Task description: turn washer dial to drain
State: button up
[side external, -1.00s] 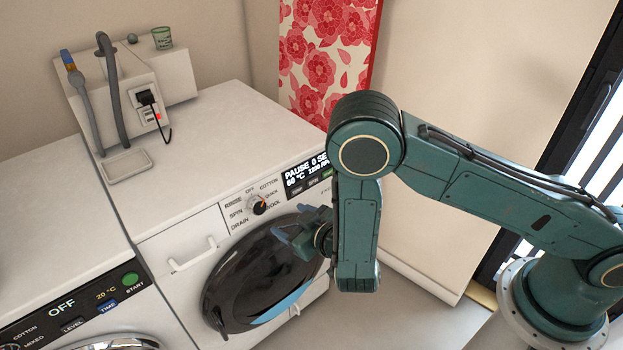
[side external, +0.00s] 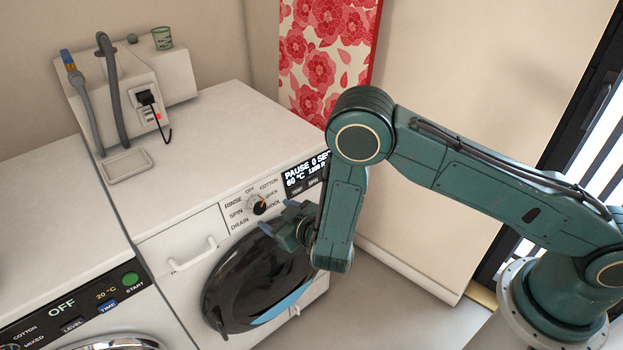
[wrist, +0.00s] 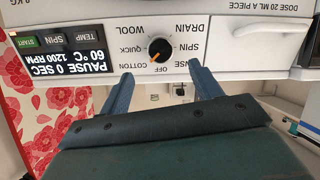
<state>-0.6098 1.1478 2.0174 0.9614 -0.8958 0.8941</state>
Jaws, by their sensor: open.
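The washer dial (side external: 259,208) is a black knob with an orange mark on the white washer's front panel, ringed by program names. In the wrist view, which is upside down, the dial (wrist: 160,49) has its orange mark pointing roughly toward COTTON. DRAIN (wrist: 187,27) is printed on the other side of the knob. My gripper (side external: 279,217) is in front of the panel, just right of and below the dial in the side view. In the wrist view its two fingers (wrist: 160,72) are spread apart with nothing between them, and the dial lies beyond the tips.
The display (side external: 306,172) reads PAUSE, 60 °C, beside the dial. The dark round door (side external: 255,285) is below, with a white handle (side external: 192,254) to its left. A second machine (side external: 65,305) stands at left. A white box with hoses (side external: 127,95) is on top.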

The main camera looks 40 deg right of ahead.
aim_at(260, 207)
jog(key=shift+x, duration=4.05)
jog(key=c, duration=1)
